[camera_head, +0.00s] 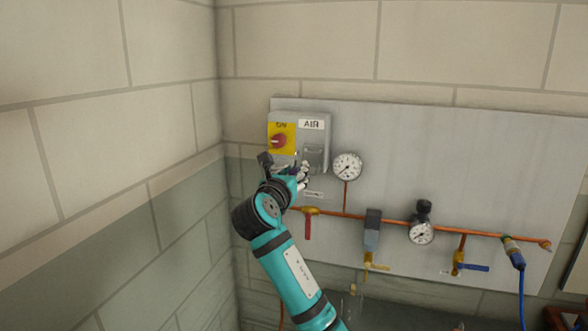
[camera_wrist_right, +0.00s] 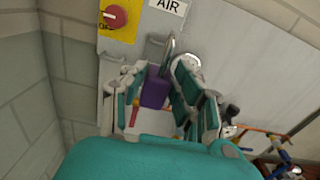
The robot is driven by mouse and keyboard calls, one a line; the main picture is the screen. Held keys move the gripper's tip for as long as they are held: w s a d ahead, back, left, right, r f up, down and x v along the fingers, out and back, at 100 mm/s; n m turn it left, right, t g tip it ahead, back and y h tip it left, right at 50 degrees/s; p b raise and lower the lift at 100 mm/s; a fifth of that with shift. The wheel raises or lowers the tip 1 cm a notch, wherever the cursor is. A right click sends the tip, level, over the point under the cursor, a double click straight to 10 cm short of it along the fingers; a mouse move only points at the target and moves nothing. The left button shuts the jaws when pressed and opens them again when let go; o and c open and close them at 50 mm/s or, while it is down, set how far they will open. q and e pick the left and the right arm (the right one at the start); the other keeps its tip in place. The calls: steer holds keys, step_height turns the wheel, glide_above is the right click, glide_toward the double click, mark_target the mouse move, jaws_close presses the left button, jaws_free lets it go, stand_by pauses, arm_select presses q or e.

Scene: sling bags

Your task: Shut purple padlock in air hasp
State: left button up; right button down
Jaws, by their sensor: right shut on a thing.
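The purple padlock (camera_wrist_right: 154,93) is between the fingers of my right gripper (camera_wrist_right: 160,86), which is shut on it. Its metal shackle (camera_wrist_right: 170,46) points up, beside the grey hasp (camera_wrist_right: 154,50) under the AIR label. I cannot tell whether the shackle passes through the hasp or is closed. In the head view my right gripper (camera_head: 301,177) is just below the hasp (camera_head: 315,156) on the grey AIR box (camera_head: 313,137), and the padlock is not clearly visible there. My left gripper is out of view.
A red knob (camera_head: 278,141) on a yellow plate sits left of the hasp. A round gauge (camera_head: 347,166) is close on the right. Below runs a copper pipe (camera_head: 385,221) with a red-handled valve (camera_head: 308,227). The grey panel (camera_head: 430,140) above right is bare.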

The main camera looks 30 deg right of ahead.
steer(key=p+x, duration=0.1)
steer(key=x, duration=0.1)
steer(key=shift+d, duration=0.35)
steer(key=shift+w+d+f, duration=0.1)
steer(key=shift+w+d, duration=0.35)
steer(key=shift+w, duration=0.05)
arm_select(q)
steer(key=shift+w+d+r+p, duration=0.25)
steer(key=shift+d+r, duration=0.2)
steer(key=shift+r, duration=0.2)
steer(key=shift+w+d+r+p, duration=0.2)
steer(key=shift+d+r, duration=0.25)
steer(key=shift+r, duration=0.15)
arm_select(e)
steer(key=shift+f+x, duration=0.2)
steer(key=shift+x, duration=0.8)
arm_select(q)
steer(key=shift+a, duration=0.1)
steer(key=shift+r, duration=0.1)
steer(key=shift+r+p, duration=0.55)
steer(key=shift+p, duration=0.05)
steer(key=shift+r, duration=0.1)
